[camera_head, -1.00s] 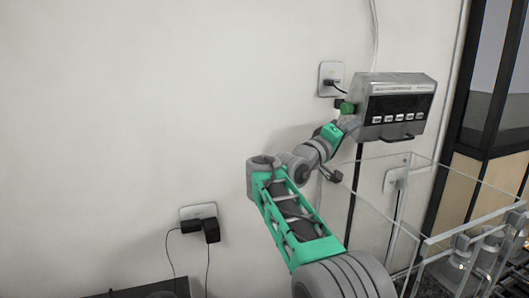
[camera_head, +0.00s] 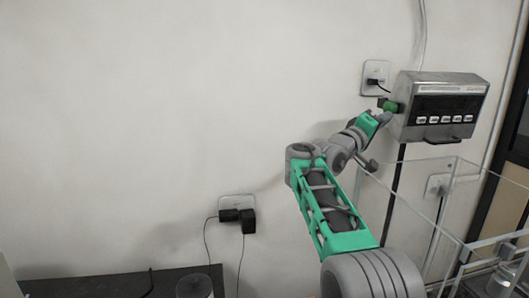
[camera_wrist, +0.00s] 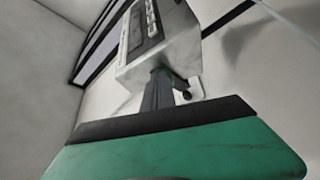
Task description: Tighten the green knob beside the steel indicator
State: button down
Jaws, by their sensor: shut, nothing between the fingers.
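The steel indicator (camera_head: 443,105) is a box with a dark display and a row of white buttons, held up near the wall at the upper right. The green knob (camera_head: 391,106) sticks out from its left side. My gripper (camera_head: 385,117) is just below and left of the knob, its fingertips close to it. In the wrist view my gripper (camera_wrist: 158,92) shows dark fingers together, pointing at the side of the indicator (camera_wrist: 165,48). There the fingers hide nearly all of the knob; I cannot tell whether they touch it. The gripper is shut with nothing held.
A wall socket (camera_head: 375,77) with a black plug is behind the knob. A clear-walled case (camera_head: 410,170) stands below the indicator. Another socket with adapters (camera_head: 237,216) is lower left, above a dark tabletop (camera_head: 90,287).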

jog(key=shift+w+d+r, duration=0.1)
jog(key=shift+w+d, duration=0.05)
jog(key=shift+d, duration=0.7)
jog(key=shift+w+a+r+p, duration=0.1)
jog(key=shift+w+r+p, duration=0.1)
jog(key=shift+p, duration=0.5)
jog(key=shift+w+f+p, duration=0.1)
jog(key=shift+f+p, duration=0.15)
jog(key=shift+p, duration=0.5)
jog(key=shift+f+b, duration=0.35)
jog(key=shift+b, duration=0.15)
jog(key=shift+s+a+r, duration=0.1)
jog(key=shift+s+a, duration=0.05)
jog(key=shift+s, duration=0.2)
jog(key=a, duration=0.2)
jog(key=s+a, duration=0.1)
jog(key=a, duration=0.2)
jog(key=shift+a, duration=0.25)
